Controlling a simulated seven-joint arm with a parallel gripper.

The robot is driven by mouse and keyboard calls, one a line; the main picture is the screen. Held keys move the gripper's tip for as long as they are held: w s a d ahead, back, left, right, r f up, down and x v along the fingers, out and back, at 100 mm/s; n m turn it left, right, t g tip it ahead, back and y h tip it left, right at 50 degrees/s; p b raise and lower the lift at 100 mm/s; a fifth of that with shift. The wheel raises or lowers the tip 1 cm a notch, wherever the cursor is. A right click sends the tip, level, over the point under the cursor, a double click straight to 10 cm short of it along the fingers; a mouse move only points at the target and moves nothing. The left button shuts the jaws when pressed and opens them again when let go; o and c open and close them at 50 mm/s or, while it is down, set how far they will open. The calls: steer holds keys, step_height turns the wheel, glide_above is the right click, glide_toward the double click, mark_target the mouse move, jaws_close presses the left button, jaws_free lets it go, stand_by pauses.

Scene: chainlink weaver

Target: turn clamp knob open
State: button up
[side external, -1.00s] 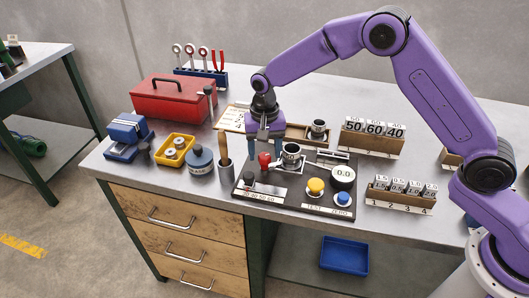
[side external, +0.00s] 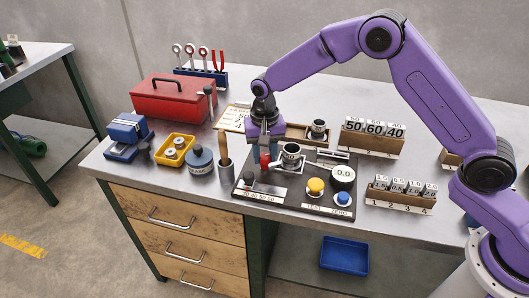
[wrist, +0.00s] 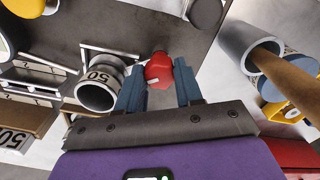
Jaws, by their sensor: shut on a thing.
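The red clamp knob (side external: 265,161) is on the dark test board, just left of a metal ring-shaped part marked 50 (side external: 291,157). My gripper (side external: 264,151) points down over the knob and is shut on it. In the wrist view the red knob (wrist: 158,69) sits between the tips of my blue fingers (wrist: 160,84), and the ring part (wrist: 98,90) lies to its left. How far the knob is turned cannot be told. My gripper hides part of the knob in the side view.
The dark board (side external: 228,200) also carries a yellow button (side external: 315,187), a blue button (side external: 343,199) and a round dial reading 0.0 (side external: 343,174). A cup with a wooden handle (side external: 225,168) stands close to the left. A wooden tray (side external: 297,131) lies behind.

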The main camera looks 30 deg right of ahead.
mark_target(264, 155)
steer(key=n, duration=0.8)
steer(key=shift+n, duration=0.4)
steer(key=n, duration=0.4)
steer(key=shift+r+n, duration=0.1)
steer(key=shift+n, duration=2.4)
steer(key=o, duration=1)
steer(key=shift+o, duration=0.2)
step_height(264, 155, up, 17)
steer(key=shift+r, duration=0.2)
